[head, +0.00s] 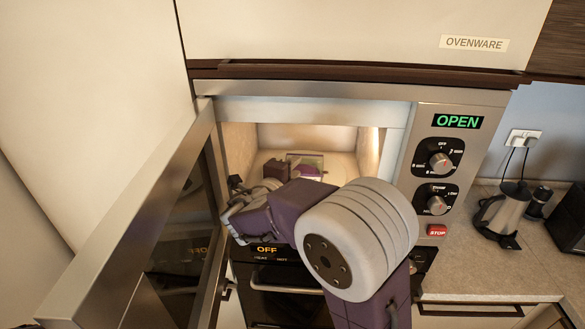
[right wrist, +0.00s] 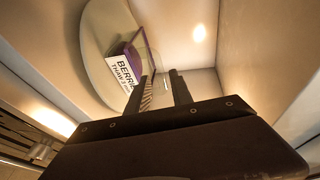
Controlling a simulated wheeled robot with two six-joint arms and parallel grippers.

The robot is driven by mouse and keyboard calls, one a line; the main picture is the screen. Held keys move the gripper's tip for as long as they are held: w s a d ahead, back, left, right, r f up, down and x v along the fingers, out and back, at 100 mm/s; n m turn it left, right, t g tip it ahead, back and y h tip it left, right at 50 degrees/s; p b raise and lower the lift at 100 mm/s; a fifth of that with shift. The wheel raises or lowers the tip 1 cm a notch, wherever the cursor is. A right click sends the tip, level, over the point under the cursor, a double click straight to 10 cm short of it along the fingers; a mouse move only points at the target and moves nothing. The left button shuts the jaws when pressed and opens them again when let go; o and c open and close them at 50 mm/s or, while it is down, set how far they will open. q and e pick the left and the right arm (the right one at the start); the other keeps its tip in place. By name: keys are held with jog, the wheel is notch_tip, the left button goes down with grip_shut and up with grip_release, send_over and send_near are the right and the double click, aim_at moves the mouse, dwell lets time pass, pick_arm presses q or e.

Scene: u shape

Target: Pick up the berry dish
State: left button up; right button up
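The berry dish (right wrist: 133,48) is a clear container with purple contents and a white label reading "BERRI… THAW". It sits on the pale round turntable (right wrist: 95,45) inside the open microwave (head: 440,105). In the head view, the dish (head: 305,163) shows partly above my right arm. In the right wrist view, my right gripper (right wrist: 158,74) has its two dark fingers apart, pointing into the cavity. They overlap the dish's near right side; contact cannot be told. In the head view the fingers are hard to make out. My left gripper is not in view.
The microwave door (head: 150,210) stands open at the left, close to my right gripper. The control panel (head: 440,165) reads OPEN. An oven (head: 285,285) marked OFF is below. A kettle (head: 503,210) stands on the counter at right. The cavity walls are close around the turntable.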

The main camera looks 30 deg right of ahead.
jog(key=x, duration=0.3)
jog(key=shift+w+d+p, duration=0.15)
jog(key=shift+w+p, duration=0.15)
jog(key=shift+d+f, duration=0.15)
jog(key=shift+d, duration=0.05)
jog(key=shift+w+d, duration=0.25)
jog(key=shift+d, duration=0.05)
jog(key=p+x, duration=0.1)
jog(key=x, duration=0.2)
jog(key=shift+w+d+f, duration=0.1)
jog(key=shift+w+f, duration=0.05)
jog(key=shift+w, duration=0.25)
jog(key=shift+w+d+f, duration=0.15)
jog(key=shift+w+d, duration=0.05)
jog(key=shift+d, duration=0.1)
jog(key=shift+s+a, duration=0.1)
grip_shut()
